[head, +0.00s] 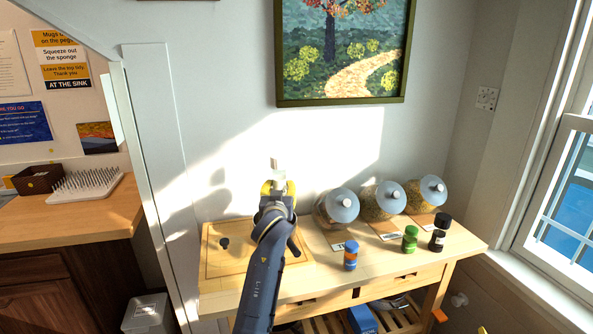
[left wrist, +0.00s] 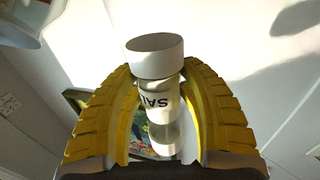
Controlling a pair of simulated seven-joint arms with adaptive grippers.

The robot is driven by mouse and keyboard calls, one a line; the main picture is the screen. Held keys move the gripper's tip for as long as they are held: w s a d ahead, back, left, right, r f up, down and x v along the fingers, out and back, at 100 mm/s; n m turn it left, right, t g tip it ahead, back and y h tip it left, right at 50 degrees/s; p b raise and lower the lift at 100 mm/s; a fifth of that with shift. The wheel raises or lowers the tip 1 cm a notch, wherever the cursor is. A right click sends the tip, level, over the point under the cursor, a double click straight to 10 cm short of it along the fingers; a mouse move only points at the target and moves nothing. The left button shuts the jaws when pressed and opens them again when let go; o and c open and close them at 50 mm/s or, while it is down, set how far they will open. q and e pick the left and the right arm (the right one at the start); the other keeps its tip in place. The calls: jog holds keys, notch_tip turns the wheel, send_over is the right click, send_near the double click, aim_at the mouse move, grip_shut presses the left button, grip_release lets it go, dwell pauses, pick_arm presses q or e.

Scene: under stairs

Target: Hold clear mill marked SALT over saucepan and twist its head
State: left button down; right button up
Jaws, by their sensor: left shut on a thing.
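In the head view, the left gripper (head: 278,188) is raised in front of the wall, above the back of the wooden counter. A small pale part of the mill (head: 275,164) shows above the fingers. I cannot make out a saucepan; my left arm hides part of the counter. My right gripper is not in view.
Three lidded glass jars (head: 337,208) stand on the counter (head: 318,285) right of my arm. In front are a blue-labelled bottle (head: 350,255), a green one (head: 410,239) and a dark one (head: 438,238). A board (head: 230,268) with a small dark round thing (head: 224,243) lies left.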

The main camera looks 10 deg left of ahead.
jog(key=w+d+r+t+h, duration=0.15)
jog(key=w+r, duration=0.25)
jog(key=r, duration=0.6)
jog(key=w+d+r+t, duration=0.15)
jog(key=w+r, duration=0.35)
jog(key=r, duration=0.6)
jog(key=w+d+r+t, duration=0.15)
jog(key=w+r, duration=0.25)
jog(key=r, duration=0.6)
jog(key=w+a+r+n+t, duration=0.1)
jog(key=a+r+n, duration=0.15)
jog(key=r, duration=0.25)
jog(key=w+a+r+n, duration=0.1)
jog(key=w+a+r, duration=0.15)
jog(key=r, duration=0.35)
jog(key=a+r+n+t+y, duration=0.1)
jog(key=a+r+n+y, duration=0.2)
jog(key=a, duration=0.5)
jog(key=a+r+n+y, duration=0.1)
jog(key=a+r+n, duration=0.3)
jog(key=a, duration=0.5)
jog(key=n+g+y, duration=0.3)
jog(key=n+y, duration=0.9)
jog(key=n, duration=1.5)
send_near(282, 159)
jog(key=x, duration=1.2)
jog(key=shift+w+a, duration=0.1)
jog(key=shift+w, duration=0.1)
